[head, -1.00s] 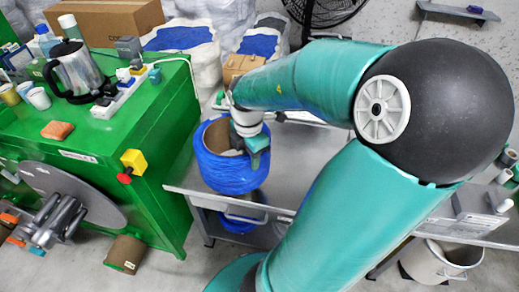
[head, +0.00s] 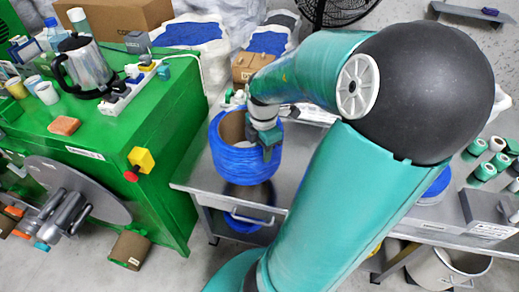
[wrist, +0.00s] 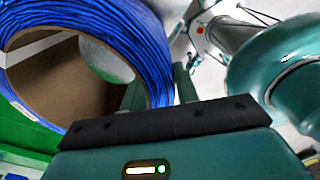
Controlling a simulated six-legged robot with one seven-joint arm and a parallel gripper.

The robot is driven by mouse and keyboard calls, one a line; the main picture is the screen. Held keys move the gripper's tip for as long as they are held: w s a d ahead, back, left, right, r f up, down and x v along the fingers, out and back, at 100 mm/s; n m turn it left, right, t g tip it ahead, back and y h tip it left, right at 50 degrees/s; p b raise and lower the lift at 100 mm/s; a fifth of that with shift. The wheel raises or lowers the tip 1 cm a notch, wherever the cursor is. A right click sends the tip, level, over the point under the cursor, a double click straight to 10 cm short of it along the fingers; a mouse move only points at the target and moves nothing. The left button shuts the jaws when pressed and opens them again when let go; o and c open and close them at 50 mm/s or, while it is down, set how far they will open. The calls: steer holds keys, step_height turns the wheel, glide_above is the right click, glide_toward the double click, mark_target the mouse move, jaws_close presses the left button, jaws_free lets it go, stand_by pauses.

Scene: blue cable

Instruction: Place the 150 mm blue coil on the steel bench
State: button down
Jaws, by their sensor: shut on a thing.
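The blue coil (head: 233,162) is a thick ring of blue cable around a brown cardboard core. In the head view it is upright over the left end of the steel bench (head: 192,172), with a dark reflection below it. I cannot tell whether its underside touches the top. My gripper (head: 267,140) is shut on the right side of the coil's wall. In the wrist view the coil (wrist: 152,50) fills the upper left, its wall between my gripper's fingers (wrist: 160,92); the fingertips are partly hidden.
A green cabinet (head: 165,118) with a kettle (head: 84,66) stands close left of the bench. A cardboard box (head: 252,67) is behind the coil. Green-and-white spools (head: 482,172) and a grey box (head: 485,212) sit at the bench's right. My arm hides the bench's middle.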

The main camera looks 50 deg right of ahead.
steer(key=d+f, duration=1.1)
steer(key=shift+f, duration=0.2)
stand_by(0.8)
steer(key=c, duration=1.1)
jaws_free()
steer(key=shift+s+f, duration=0.1)
steer(key=shift+s, duration=0.05)
steer(key=shift+o, duration=0.2)
step_height(320, 180, up, 12)
